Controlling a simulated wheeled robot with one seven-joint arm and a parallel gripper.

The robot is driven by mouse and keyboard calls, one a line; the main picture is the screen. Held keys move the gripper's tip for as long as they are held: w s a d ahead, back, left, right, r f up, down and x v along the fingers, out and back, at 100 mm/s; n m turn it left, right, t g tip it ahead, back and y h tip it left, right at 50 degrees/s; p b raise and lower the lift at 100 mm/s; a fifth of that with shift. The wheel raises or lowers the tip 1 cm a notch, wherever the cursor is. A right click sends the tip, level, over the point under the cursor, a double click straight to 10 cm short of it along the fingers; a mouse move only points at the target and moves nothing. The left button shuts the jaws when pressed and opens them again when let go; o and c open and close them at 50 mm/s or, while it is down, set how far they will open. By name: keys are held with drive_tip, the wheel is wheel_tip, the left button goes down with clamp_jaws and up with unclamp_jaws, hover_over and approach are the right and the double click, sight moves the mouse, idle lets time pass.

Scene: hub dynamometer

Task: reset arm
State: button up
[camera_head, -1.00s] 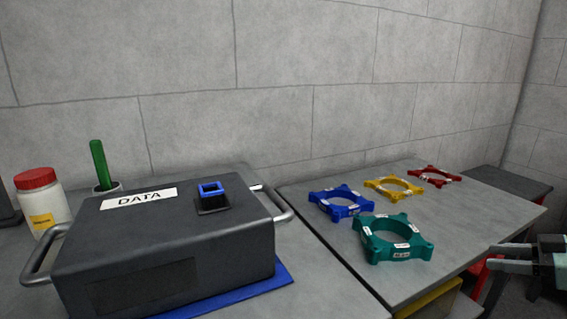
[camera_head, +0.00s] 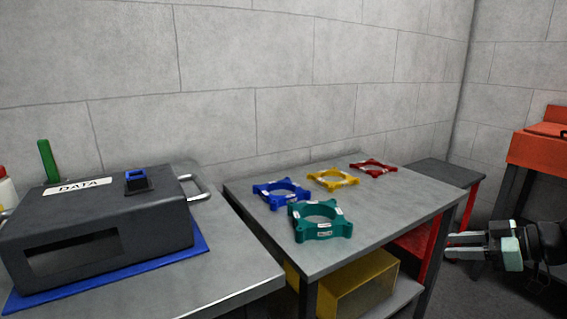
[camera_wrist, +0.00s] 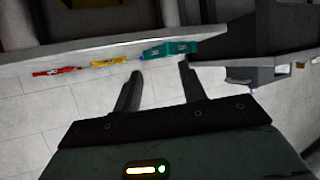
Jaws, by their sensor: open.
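My gripper (camera_head: 466,246) is at the right edge in the head view, open and empty, beside the right side of the grey table and apart from it. In the wrist view my gripper (camera_wrist: 158,80) shows two dark fingers spread apart with nothing between them. The wrist view looks sideways at the table edge and the wall, and seems upside down.
Blue (camera_head: 281,194), yellow (camera_head: 332,180), red (camera_head: 373,168) and teal (camera_head: 320,221) ring parts lie on the grey table (camera_head: 385,215). A dark DATA case (camera_head: 100,225) sits on a blue mat at left. A yellow box (camera_head: 357,290) is below; an orange cabinet (camera_head: 536,152) stands right.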

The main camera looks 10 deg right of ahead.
drive_tip(key=w+a+h, duration=0.4)
drive_tip(key=w+a, duration=0.4)
drive_tip(key=s+a+r+m+g+h, duration=0.1)
drive_tip(key=s+a+r+g+h, duration=0.15)
drive_tip(key=a, duration=0.75)
drive_tip(key=s+a+g+h, duration=0.1)
drive_tip(key=s+a+g, duration=0.3)
drive_tip(key=s+a, duration=0.55)
drive_tip(key=s+a+g+h, duration=0.1)
drive_tip(key=s+a+g, duration=0.3)
drive_tip(key=s, duration=1)
wheel_tip(320, 180, up, 22)
drive_tip(key=a+p, duration=0.1)
drive_tip(key=p, duration=2)
drive_tip(key=shift+s+a+t+p, duration=0.25)
drive_tip(key=shift+s+t+p, duration=0.05)
drive_tip(key=shift+t, duration=0.05)
drive_tip(key=shift+f+y, duration=0.1)
drive_tip(key=shift+y, duration=0.15)
